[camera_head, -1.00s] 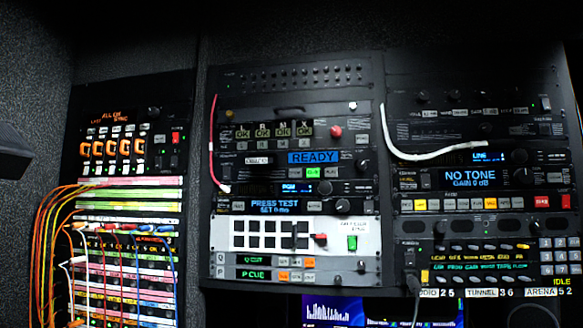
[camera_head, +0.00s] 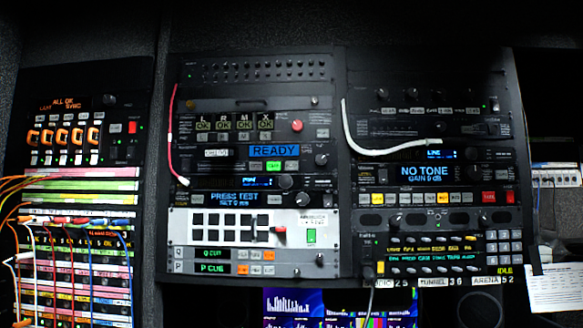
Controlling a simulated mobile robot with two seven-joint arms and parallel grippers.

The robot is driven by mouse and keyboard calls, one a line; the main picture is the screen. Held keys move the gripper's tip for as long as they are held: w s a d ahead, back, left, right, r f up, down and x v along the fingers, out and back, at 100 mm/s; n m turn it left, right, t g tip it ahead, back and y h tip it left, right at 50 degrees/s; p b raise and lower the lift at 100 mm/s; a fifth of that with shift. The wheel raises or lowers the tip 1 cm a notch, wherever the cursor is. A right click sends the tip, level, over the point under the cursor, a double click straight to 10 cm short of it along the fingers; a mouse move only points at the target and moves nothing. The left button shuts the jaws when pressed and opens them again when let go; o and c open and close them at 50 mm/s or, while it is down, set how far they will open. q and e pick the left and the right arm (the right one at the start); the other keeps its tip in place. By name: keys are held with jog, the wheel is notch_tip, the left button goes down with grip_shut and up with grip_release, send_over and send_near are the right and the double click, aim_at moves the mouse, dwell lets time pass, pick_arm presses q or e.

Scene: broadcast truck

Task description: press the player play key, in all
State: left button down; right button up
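In the head view a rack unit with a blue READY display (camera_head: 273,150) sits in the upper middle of the centre rack. A green-lit key (camera_head: 273,166) is just below that display, with small keys beside it. The key labels are too small to read, so I cannot tell for sure which is the player play key. Neither of my grippers is in view, and nothing covers the READY unit.
The left rack (camera_head: 75,103) has orange-lit keys and a patch bay with many coloured cables. The right rack shows a NO TONE display (camera_head: 424,172). Red (camera_head: 170,135) and white (camera_head: 375,145) cables hang across the racks. A monitor (camera_head: 340,307) is below; paper (camera_head: 553,290) hangs at right.

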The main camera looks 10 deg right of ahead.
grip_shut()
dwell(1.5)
